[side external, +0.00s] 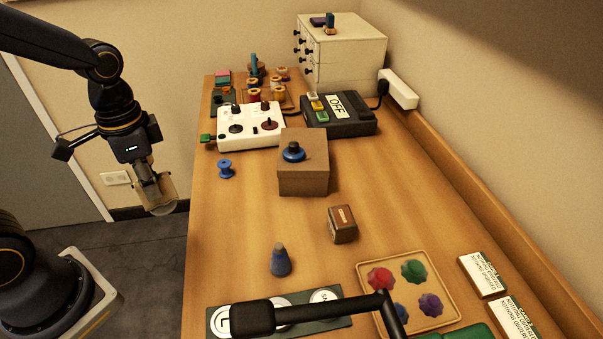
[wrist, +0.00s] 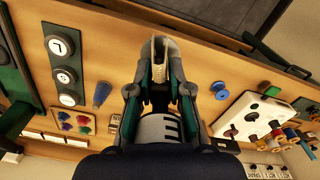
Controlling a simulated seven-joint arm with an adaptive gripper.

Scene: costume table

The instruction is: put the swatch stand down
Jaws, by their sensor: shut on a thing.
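My gripper (side external: 158,190) hangs left of the table's left edge, over the floor in the picture. It is shut on a tan, rounded piece (side external: 162,200), apparently the swatch stand. In the wrist view the held piece (wrist: 158,72) shows as a pale, ridged strip between the dark fingers (wrist: 152,62). Much of it is hidden by the fingers, so its full shape is unclear. The held piece looks clear of the wooden table (side external: 235,215).
A brown box (side external: 302,180) with a blue-based knob stands mid-table. Nearby are a blue spool (side external: 225,169), a white control box (side external: 250,136), a small brown block (side external: 342,224) and a blue cone (side external: 281,263). Bare wood lies between the spool and the cone along the left edge.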

